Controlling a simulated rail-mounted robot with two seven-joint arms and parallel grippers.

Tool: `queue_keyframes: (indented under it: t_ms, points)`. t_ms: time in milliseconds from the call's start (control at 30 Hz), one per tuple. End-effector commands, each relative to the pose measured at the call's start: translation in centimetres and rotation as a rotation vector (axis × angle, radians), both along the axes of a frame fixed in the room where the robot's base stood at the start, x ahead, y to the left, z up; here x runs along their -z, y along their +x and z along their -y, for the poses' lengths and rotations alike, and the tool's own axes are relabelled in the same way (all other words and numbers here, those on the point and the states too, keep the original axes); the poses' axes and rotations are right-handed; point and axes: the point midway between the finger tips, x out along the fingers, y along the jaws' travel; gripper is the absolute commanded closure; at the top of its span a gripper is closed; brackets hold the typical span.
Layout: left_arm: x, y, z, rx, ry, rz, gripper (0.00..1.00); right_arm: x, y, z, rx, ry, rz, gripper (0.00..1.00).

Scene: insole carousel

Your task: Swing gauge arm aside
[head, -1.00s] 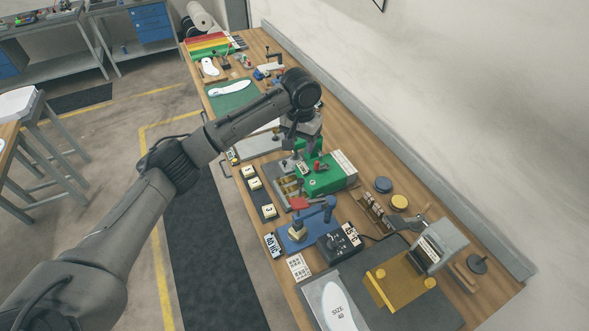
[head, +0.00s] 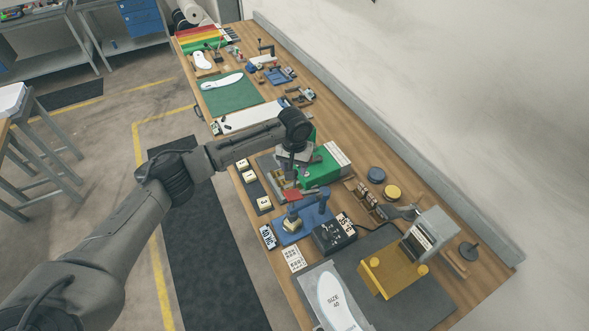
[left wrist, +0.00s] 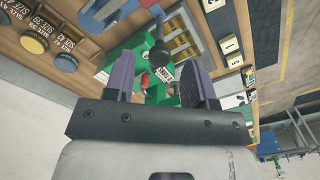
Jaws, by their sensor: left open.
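A green fixture (head: 322,168) stands on the bench, with a metal slotted plate (left wrist: 180,38) beside it. In the left wrist view a dark handle with a rounded end (left wrist: 162,66) and a small white label rises from the green fixture (left wrist: 150,92); I cannot tell for sure that it is the gauge arm. My left gripper (left wrist: 160,78) is open, its two purple-grey fingers on either side of this handle. Contact is not visible. In the head view my left gripper (head: 291,172) is low over the fixture's left part, and my arm hides some of it.
A blue press (head: 304,222) with a red top and a black control box (head: 334,235) stand close in front. Numbered tiles (head: 248,176) lie left of the fixture. A green mat (head: 232,93) lies farther back.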

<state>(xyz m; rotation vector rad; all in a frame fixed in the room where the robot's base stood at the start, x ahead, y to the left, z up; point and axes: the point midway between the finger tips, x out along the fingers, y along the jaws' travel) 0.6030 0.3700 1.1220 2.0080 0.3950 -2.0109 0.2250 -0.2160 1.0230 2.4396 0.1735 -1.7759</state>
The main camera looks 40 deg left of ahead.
Motion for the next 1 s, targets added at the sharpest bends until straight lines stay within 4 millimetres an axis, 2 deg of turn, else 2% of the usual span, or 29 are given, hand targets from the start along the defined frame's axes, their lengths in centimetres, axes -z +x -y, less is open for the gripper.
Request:
queue_keyframes:
  t_ms: [200, 600, 1000]
  points:
    - [1.5, 0.0, 0.0, -0.001, -0.001, 0.001, 0.50, -0.1, 0.0, 0.0, 0.000, 0.000, 0.001, 1.00]
    - [1.9, 0.0, 0.0, 0.000, -0.001, 0.001, 0.51, 0.0, 0.0, 0.3, -0.006, -0.009, 0.000, 1.00]
    - [1.9, 0.0, 0.0, 0.000, -0.001, 0.001, 0.89, 0.0, 0.0, 0.3, -0.006, -0.009, 0.000, 1.00]
